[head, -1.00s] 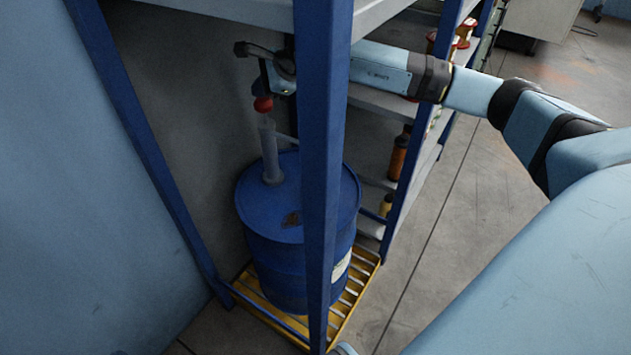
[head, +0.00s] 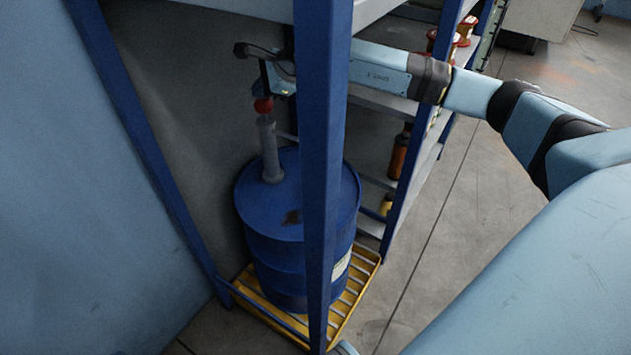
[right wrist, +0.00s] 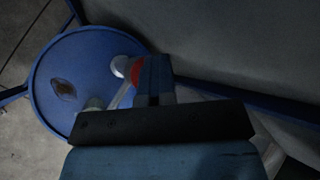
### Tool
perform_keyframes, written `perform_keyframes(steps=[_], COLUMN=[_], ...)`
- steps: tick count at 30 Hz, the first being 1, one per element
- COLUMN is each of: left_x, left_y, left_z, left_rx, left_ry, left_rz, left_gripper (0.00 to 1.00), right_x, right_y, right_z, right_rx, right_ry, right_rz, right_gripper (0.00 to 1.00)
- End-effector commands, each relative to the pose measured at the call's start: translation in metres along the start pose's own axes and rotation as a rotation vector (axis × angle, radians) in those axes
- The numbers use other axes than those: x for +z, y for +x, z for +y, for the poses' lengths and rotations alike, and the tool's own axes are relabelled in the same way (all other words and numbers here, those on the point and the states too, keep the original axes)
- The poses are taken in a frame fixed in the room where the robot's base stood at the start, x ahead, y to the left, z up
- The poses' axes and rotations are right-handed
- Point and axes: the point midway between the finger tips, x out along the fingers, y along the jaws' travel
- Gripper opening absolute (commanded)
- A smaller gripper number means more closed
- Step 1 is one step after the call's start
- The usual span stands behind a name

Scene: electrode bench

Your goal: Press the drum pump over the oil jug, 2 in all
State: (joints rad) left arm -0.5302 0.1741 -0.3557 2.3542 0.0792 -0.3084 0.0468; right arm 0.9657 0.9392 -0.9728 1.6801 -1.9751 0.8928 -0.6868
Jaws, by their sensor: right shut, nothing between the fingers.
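The drum pump (head: 270,152) is a grey upright tube with a red knob (head: 263,106) on top. It stands on the lid of a blue drum (head: 262,215). My right gripper (head: 264,97) is shut and empty, directly above the red knob, at or very near contact. In the right wrist view, my gripper (right wrist: 155,88) is beside the partly hidden red knob (right wrist: 137,73), over the drum lid (right wrist: 60,65). A pale spout runs from the pump behind the blue post. I cannot make out the oil jug. My left gripper is out of view.
A blue rack post (head: 322,180) stands in front of the drum and hides part of it. The drum stands on a yellow slatted pallet (head: 355,285). Shelves with an orange-brown bottle (head: 399,155) are to the right. Open floor (head: 460,200) lies beyond.

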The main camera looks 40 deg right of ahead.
Motion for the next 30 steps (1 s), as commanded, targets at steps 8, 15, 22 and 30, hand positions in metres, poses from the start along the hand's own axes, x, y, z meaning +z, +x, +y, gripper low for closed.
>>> perform_keyframes(steps=[8,15,22,30], left_x=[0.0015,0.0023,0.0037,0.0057], left_y=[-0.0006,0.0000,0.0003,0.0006], left_z=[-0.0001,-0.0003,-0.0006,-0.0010], left_rx=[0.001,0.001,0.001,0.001], left_ry=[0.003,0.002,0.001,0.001], left_rz=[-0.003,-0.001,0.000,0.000], left_gripper=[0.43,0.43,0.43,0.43], right_x=[-0.0025,-0.0039,-0.0055,-0.0074], right_y=[0.0023,0.0041,0.0062,0.0086], right_z=[0.0027,0.0040,0.0055,0.0074], right_rx=[0.006,0.006,0.006,0.007], right_ry=[0.001,0.001,0.001,0.002], right_rz=[0.005,0.005,0.006,0.006], right_gripper=[0.00,0.00,0.00,0.00])
